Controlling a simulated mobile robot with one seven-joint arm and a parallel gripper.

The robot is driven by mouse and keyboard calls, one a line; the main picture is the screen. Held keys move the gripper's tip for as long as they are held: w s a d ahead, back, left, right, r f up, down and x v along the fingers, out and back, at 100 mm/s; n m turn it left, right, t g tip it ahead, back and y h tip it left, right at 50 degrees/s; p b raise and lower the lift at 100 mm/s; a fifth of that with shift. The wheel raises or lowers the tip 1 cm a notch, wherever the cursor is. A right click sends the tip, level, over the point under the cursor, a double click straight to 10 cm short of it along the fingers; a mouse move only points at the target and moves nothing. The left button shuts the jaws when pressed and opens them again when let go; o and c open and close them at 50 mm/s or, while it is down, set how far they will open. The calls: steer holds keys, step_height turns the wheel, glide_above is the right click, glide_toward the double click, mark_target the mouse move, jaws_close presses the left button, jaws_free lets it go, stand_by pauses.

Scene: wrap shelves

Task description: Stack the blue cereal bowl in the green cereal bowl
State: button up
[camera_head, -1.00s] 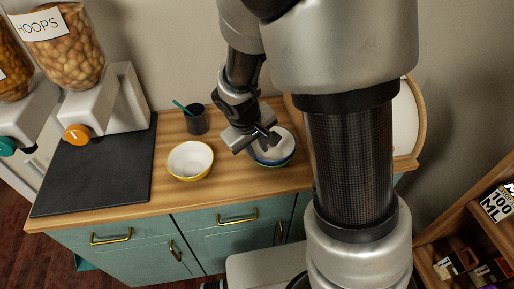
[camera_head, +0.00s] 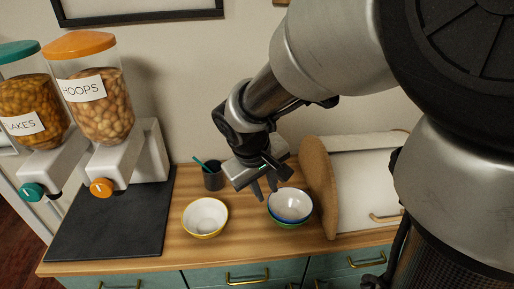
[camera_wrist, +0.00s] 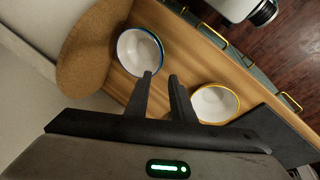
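The blue cereal bowl (camera_head: 290,203), white inside with a blue rim, sits in the green cereal bowl (camera_head: 287,223) on the wooden counter. Only a thin green edge of the lower bowl shows beneath it.
A yellow-rimmed bowl (camera_head: 205,217) stands left of the stack. A dark cup (camera_head: 213,178) with a teal utensil is behind it. Cereal dispensers (camera_head: 100,120) and a dark mat (camera_head: 110,220) are at the left.

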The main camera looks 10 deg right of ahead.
steer(key=s+d+r+m+t+y, duration=0.2)
steer(key=s+d+r+m, duration=0.2)
steer(key=s+r, duration=0.8)
steer(key=shift+s+d+r+m+t, duration=0.15)
steer(key=shift+s+d+m+t, duration=0.3)
steer(key=shift+d, duration=0.6)
steer(key=shift+s+r, duration=0.1)
step_height(320, 180, up, 6)
steer(key=p, duration=0.6)
